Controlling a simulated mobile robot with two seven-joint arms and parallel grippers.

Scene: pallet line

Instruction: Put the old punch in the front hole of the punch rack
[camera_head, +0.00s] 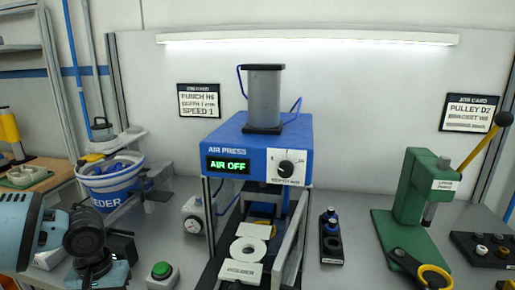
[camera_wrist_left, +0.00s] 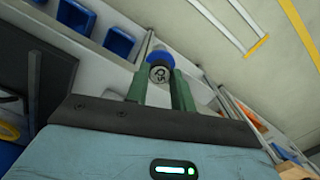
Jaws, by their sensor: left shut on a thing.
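My left gripper (camera_wrist_left: 160,88) has its green fingers shut on a short punch (camera_wrist_left: 160,68) with a blue collar and a round grey end face bearing a mark, in the left wrist view. In the head view my left arm is at the lower left, and the held punch cannot be made out. The punch rack (camera_head: 331,257) is a narrow black block on the bench, right of the air press. A blue-topped punch (camera_head: 329,217) stands at its back, and a round dark opening shows nearer the front. My right gripper is not in view.
The blue air press (camera_head: 258,150), reading AIR OFF, stands between my left arm and the rack. A green lever press (camera_head: 420,205) stands right of the rack. A green button box (camera_head: 162,274) and a blue feeder bowl (camera_head: 110,178) are at left.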

